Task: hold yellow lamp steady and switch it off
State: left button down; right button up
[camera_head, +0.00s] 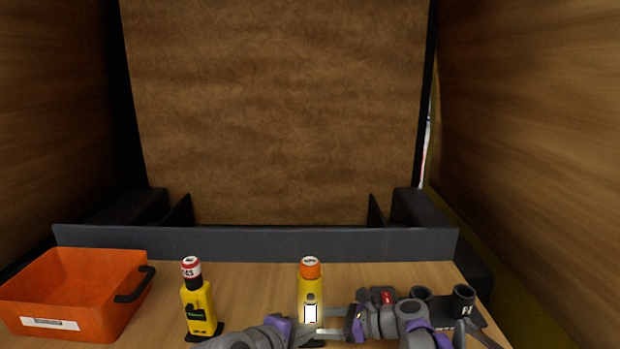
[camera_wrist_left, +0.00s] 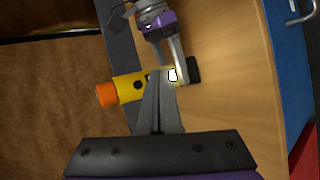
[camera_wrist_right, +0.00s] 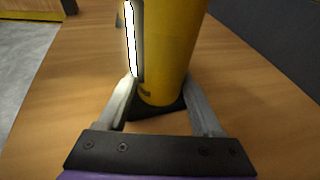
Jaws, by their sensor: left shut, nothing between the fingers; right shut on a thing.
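The yellow lamp (camera_head: 309,283) with an orange cap stands upright on a dark base on the table, its front panel (camera_head: 310,314) glowing white. My right gripper (camera_wrist_right: 161,82) is shut on the lamp's lower body, one finger on each side. The lamp's lit panel also shows at the upper left of the right wrist view. My left gripper (camera_head: 304,335) is shut and empty close in front of the lamp. In the left wrist view its closed fingertips (camera_wrist_left: 163,72) overlap the lamp's body beside the lit panel; whether they touch it I cannot tell.
A second yellow device (camera_head: 198,302) with a red-and-white top stands left of the lamp. An orange bin (camera_head: 112,310) with a black handle is at the far left. A dark holder with cups (camera_head: 463,300) is at the right, partly behind my right arm. A grey ledge (camera_head: 250,243) runs along the back.

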aim_at(306, 309)
pick_arm(q)
jog(key=shift+w+a, duration=0.1)
jog(key=shift+w, duration=2.6)
jog(key=shift+w, duration=0.4)
jog(key=shift+s, duration=0.45)
